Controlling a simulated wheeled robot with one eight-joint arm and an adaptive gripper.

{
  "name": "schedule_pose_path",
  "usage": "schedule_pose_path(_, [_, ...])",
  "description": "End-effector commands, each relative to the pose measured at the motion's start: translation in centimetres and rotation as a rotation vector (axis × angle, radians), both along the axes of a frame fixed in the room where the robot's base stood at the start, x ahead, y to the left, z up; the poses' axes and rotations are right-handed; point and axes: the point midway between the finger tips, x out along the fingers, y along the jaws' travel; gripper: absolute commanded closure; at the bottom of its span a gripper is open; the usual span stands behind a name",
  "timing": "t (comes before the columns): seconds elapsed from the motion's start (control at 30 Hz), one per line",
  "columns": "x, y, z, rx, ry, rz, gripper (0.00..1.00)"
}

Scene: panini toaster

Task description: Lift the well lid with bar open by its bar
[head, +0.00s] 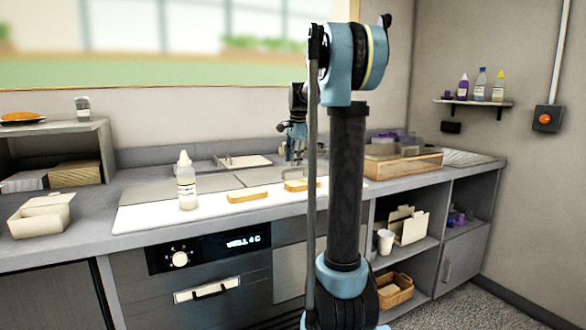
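Flat grey lid panels (165,190) lie shut in the counter behind the white board. Farther back is a paler panel (248,161) with a small raised piece at its left end. I cannot tell for sure which panel is the well lid with the bar, as the bar is too small to make out. My gripper (296,158) hangs fingers-down over the back of the counter, right of the pale panel. My arm column partly hides the area beside it. Whether the fingers are open or touch anything is too small to tell.
A white bottle (187,186) and two bread slices (247,196) (301,185) stand on the white board (140,217). A wooden tray (421,164) with containers sits to the right. A shelf unit (55,138) stands at the left, a display panel (210,250) below the counter.

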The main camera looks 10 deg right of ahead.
Motion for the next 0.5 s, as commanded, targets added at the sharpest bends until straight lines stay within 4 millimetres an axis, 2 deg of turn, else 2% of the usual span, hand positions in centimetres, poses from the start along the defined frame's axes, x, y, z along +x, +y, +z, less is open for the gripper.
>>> schedule_pose_path(0.2, [0.5,0.2,-2.6,0.0,0.0,0.0,0.68])
schedule_pose_path(0.5, [0.6,0.2,-3.5,0.0,0.0,0.0,0.68])
